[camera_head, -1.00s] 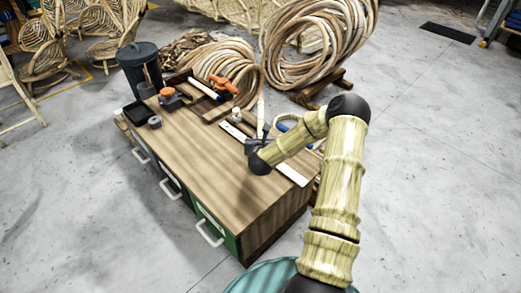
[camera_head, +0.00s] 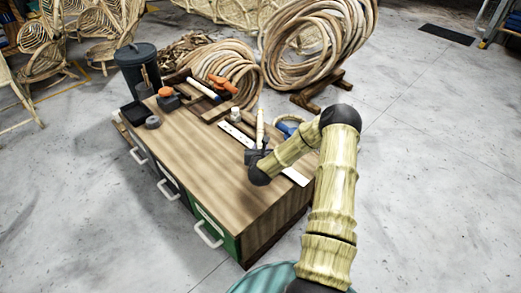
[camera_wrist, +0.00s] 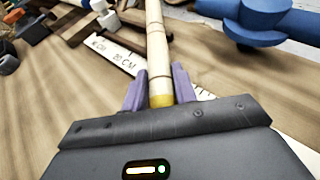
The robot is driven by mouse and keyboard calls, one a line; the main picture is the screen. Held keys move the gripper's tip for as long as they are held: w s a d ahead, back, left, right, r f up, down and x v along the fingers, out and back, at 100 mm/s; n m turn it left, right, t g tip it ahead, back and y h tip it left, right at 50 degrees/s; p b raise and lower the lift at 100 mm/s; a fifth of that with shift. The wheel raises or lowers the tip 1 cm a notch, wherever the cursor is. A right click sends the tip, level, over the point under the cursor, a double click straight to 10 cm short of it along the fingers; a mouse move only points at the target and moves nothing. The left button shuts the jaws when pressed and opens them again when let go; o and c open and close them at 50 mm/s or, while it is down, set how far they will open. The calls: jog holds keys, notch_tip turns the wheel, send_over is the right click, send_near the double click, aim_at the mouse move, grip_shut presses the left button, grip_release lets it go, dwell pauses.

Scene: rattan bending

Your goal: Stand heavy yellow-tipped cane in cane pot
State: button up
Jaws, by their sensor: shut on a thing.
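My gripper (camera_head: 257,157) is over the right part of the wooden bench top. Its purple fingers (camera_wrist: 159,90) are shut on a pale cane (camera_wrist: 155,45) with a yellow band at its near end, between the fingers. In the head view the cane (camera_head: 260,128) points up and away from the gripper. A small dark pot-like holder (camera_head: 144,90) with a thin stick in it stands at the bench's back left; I cannot tell surely whether it is the cane pot.
A white ruler (camera_head: 294,176) lies under my gripper. A blue clamp-like tool (camera_wrist: 265,18) is close at right in the wrist view. Orange-handled tools (camera_head: 222,84) and a black tray (camera_head: 133,112) lie farther back. A lidded dark bin (camera_head: 137,66) stands behind. The bench's front is clear.

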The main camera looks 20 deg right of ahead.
jog(key=shift+f+b, duration=0.3)
jog(key=shift+f, duration=0.05)
jog(key=o, duration=1)
jog(key=shift+o, duration=0.2)
jog(key=shift+r+p, duration=0.4)
jog(key=shift+r, duration=0.15)
jog(key=p+v, duration=0.3)
jog(key=v, duration=0.9)
jog(key=shift+f, duration=0.1)
